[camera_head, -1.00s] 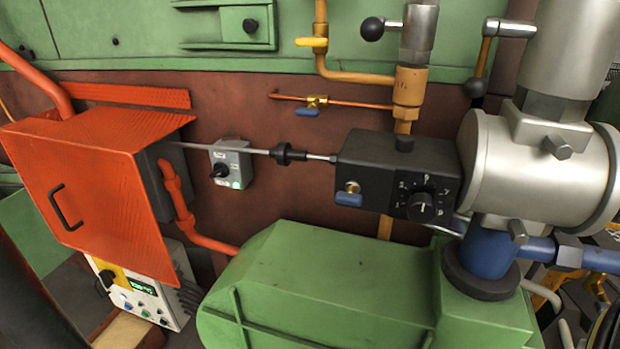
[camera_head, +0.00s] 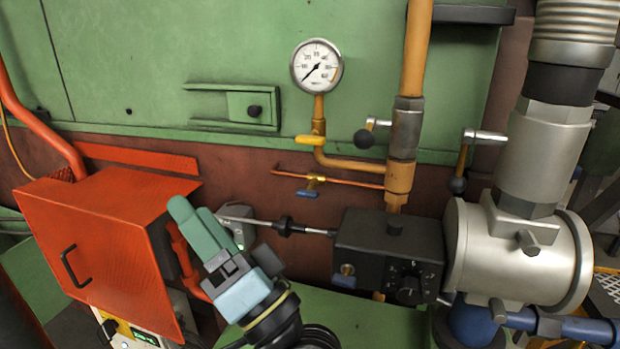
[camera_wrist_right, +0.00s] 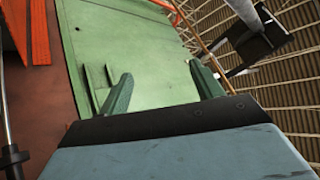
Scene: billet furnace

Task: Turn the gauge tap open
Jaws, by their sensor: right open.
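The round white pressure gauge (camera_head: 316,66) stands on an orange pipe in the head view, its needle pointing lower left. Just below it, the gauge tap has a yellow lever (camera_head: 310,140) lying crosswise to the upright pipe. My right gripper (camera_head: 190,209) is in front of the orange-red box, below and left of the tap and well apart from it. Its two green fingers point up and left. In the right wrist view the fingers (camera_wrist_right: 163,88) stand wide apart with nothing between them. The tap cannot be made out there. My left gripper is not in view.
A thin copper pipe with a blue-handled tap (camera_head: 307,193) runs below the gauge tap. A black ball lever (camera_head: 365,138) is to its right. The black control box (camera_head: 388,242) and its rod lie lower. A green panel latch (camera_head: 240,106) sits left of the gauge.

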